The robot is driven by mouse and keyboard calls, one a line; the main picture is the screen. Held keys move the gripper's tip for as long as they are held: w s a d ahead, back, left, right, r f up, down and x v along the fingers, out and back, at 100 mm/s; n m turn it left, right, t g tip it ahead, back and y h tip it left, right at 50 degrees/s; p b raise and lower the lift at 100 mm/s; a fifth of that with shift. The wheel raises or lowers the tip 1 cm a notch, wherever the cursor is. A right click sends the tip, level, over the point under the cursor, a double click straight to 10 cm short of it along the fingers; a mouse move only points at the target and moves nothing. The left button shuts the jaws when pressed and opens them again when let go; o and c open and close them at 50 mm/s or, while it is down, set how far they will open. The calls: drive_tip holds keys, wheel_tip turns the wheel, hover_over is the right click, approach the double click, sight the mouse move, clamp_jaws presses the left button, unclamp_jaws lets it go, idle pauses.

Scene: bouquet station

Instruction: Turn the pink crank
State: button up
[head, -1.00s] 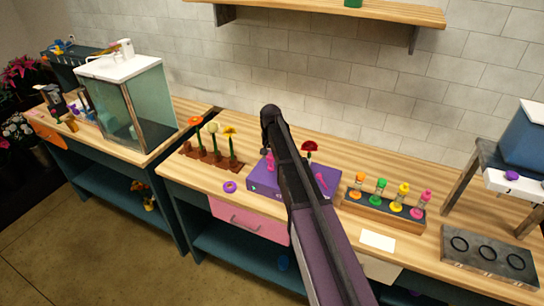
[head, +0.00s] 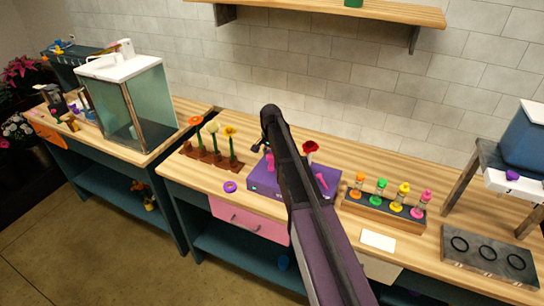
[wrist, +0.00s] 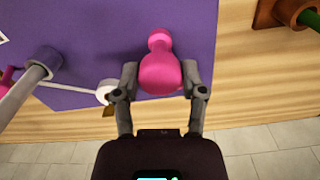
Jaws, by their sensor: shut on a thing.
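The pink crank (wrist: 161,70) shows in the wrist view as a rounded, pawn-shaped knob over a purple box (wrist: 110,30). My gripper (wrist: 160,80) is shut on the knob, with one grey finger on each side of it. In the head view the purple box (head: 263,187) sits on the middle workbench, partly behind my arm. A pink knob (head: 269,164) shows at its left side, just beside my arm. How the crank joins the box is hidden.
A flower rack (head: 215,161) stands left of the box. A purple ring (head: 230,186) lies in front. A red flower (head: 311,147) and a pink piece (head: 321,181) are right of my arm. A rack of coloured vials (head: 385,208) stands further right.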

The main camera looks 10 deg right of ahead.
drive_tip(key=shift+s, duration=0.15)
drive_tip(key=o, duration=1.2)
drive_tip(key=shift+d, duration=0.1)
drive_tip(key=shift+c, duration=0.2)
